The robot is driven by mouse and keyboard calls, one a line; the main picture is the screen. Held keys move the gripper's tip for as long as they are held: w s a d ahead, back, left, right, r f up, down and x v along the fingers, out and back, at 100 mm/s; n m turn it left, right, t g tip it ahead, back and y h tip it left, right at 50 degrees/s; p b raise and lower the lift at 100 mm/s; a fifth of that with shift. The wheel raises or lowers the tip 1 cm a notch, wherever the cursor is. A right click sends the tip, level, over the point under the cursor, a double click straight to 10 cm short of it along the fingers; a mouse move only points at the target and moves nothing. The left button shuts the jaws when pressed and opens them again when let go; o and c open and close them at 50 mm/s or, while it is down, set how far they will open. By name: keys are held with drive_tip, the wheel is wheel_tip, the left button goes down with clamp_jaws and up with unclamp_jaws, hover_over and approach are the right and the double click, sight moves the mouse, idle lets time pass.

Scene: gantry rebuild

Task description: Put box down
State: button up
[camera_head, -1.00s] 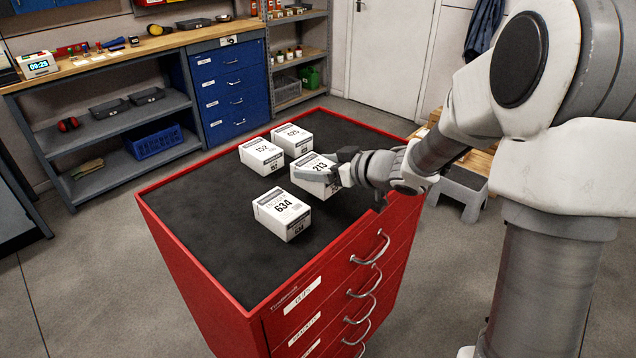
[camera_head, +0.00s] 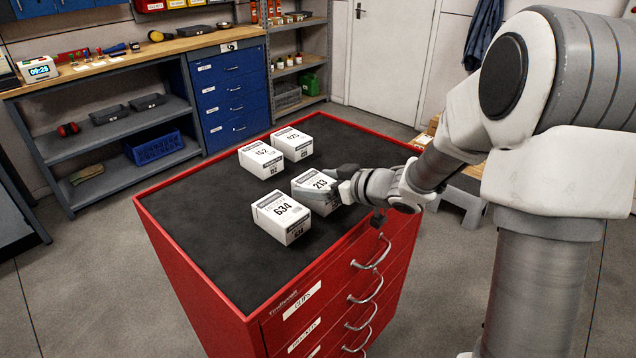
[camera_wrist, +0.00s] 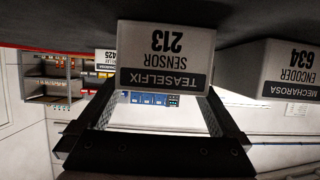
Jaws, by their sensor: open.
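The white box labelled 213 (camera_head: 309,184) stands on the dark top of the red cabinet (camera_head: 222,211), to the right of and behind box 634. It also shows in the wrist view, upside down (camera_wrist: 163,58). My gripper (camera_head: 331,188) is low at the cabinet top, reaching in from the right, with its fingers around box 213. In the wrist view the open fingers (camera_wrist: 160,105) spread to either side of the box. The fingers partly cover the box in the head view.
Box 634 (camera_head: 281,217) stands close by at front left; it also shows in the wrist view (camera_wrist: 284,80). Boxes 152 (camera_head: 261,160) and 425 (camera_head: 292,143) stand behind. The cabinet top is clear on the left and front. Its red rim runs beneath my arm.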

drive_tip(key=p+v, duration=0.2)
drive_tip(key=v, duration=0.9)
drive_tip(key=shift+s+d+r, duration=0.1)
drive_tip(key=shift+s+d, duration=0.1)
drive_tip(key=shift+d+r, duration=0.15)
drive_tip(key=shift+d, duration=0.05)
drive_tip(key=s+d+r+m+t+h, duration=0.25)
drive_tip(key=d+r+m+h, duration=0.35)
drive_tip(key=d+r+h, duration=0.45)
drive_tip(key=s+a+f+m+g+y, duration=0.1)
drive_tip(key=s+a+f+m+g, duration=0.2)
drive_tip(key=s, duration=0.8)
drive_tip(key=s+a+g, duration=0.3)
drive_tip(key=s+a, duration=0.1)
drive_tip(key=s, duration=0.6)
wheel_tip(320, 180, up, 5)
drive_tip(key=p, duration=0.6)
drive_tip(key=shift+s+r, duration=0.1)
drive_tip(key=shift+r, duration=0.05)
